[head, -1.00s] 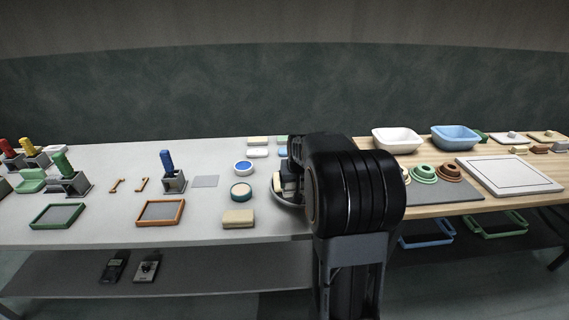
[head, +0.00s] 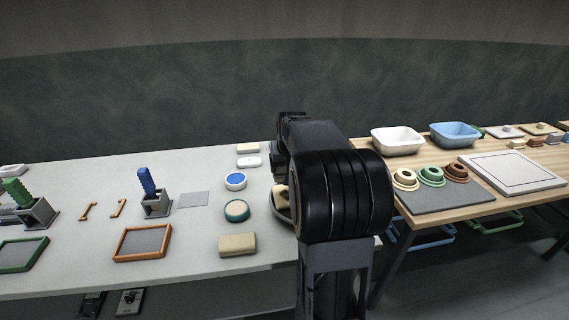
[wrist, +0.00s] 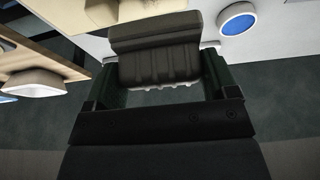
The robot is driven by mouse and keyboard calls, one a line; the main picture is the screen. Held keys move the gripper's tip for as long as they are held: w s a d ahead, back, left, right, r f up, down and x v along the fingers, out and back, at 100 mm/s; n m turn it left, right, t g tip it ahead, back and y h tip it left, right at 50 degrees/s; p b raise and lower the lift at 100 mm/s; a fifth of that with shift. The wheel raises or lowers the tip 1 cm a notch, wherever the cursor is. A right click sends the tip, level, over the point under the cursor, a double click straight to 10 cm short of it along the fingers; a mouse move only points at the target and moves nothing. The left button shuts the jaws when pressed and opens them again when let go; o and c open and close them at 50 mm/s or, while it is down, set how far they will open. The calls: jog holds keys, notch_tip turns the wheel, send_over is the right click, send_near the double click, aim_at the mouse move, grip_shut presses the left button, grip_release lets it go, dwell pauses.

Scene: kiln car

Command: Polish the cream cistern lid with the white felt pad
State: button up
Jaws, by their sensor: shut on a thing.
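My gripper (wrist: 158,72) is shut on a dark grey ridged block (wrist: 155,45) with a thin white edge, which looks like the backing of the white felt pad. The pad's face is hidden. In the head view my arm hides the gripper and what it holds. A large pale slab (head: 512,171) with a thin dark outline lies flat on the wooden table at the right, apart from my arm; it may be the cistern lid. Small knobbed lids, one white (head: 505,131) and one cream (head: 540,128), lie behind it.
A white basin (head: 397,141) and a blue basin (head: 455,134) stand on the wooden table behind a grey mat (head: 440,199) with ringed pieces. The grey bench at left holds a tan block (head: 237,245), round pots and an orange-framed tray (head: 143,242). A gap separates bench and table.

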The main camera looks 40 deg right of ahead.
jog(key=shift+s, duration=0.1)
jog(key=shift+f, duration=0.2)
jog(key=shift+f+b, duration=1.95)
jog(key=shift+f, duration=0.45)
jog(key=shift+s+a+b, duration=0.25)
jog(key=shift+s+a, duration=0.05)
jog(key=shift+s, duration=0.35)
jog(key=shift+s+a+b, duration=0.2)
jog(key=shift+s+a, duration=0.05)
jog(key=shift+s, duration=0.35)
jog(key=shift+f+b, duration=0.7)
jog(key=shift+f, duration=0.2)
jog(key=shift+w, duration=0.1)
